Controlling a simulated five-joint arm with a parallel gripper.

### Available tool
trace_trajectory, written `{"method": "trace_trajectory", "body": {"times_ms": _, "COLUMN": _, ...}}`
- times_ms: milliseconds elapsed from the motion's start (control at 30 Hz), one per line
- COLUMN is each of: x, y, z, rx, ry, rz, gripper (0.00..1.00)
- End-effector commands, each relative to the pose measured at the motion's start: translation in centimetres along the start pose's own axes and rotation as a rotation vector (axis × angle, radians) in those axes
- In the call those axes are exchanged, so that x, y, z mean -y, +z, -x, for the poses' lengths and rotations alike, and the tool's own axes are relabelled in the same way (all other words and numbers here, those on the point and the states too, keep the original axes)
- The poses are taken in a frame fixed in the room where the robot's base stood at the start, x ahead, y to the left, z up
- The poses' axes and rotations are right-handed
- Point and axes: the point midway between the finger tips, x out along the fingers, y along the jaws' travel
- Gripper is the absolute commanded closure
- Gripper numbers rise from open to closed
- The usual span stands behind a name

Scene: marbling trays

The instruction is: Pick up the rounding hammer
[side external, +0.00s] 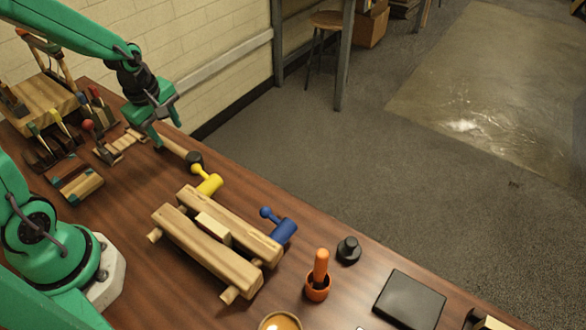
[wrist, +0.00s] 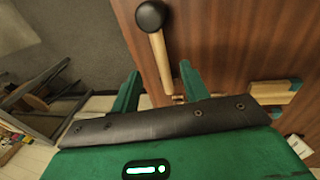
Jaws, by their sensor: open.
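The hammer (side external: 194,159) has a round black head and a pale wooden handle. It lies on the brown table near the far edge, with the handle running up-left to my gripper. In the wrist view its black head (wrist: 151,15) is at the top and the handle (wrist: 161,62) runs down between my fingers. My gripper (side external: 164,136) is open above the handle end, and in the wrist view its two fingertips (wrist: 159,74) stand either side of the handle. I cannot tell the exact height gap. The handle end is partly hidden by the gripper.
Several tools and a wooden block (side external: 38,103) crowd the left end. An orange cup (side external: 317,288) and a black slab (side external: 409,299) lie right.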

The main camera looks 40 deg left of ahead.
Motion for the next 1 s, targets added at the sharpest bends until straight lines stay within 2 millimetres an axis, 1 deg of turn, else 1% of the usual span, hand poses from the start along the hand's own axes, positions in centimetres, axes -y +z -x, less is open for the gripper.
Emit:
{"method": "trace_trajectory", "body": {"times_ms": 267, "x": 0.0, "y": 0.0, "z": -0.4, "rx": 0.001, "ry": -0.003, "rz": 0.004, "gripper": 0.55}}
{"method": "trace_trajectory", "body": {"times_ms": 600, "x": 0.1, "y": 0.0, "z": -2.5, "rx": 0.001, "ry": -0.003, "rz": 0.003, "gripper": 0.55}}
{"method": "trace_trajectory", "body": {"times_ms": 867, "x": 0.0, "y": 0.0, "z": -2.7, "rx": 0.0, "ry": -0.001, "rz": 0.002, "gripper": 0.55}}
{"method": "trace_trajectory", "body": {"times_ms": 1000, "x": 0.1, "y": 0.1, "z": -3.1, "rx": 0.001, "ry": -0.003, "rz": 0.002, "gripper": 0.55}}
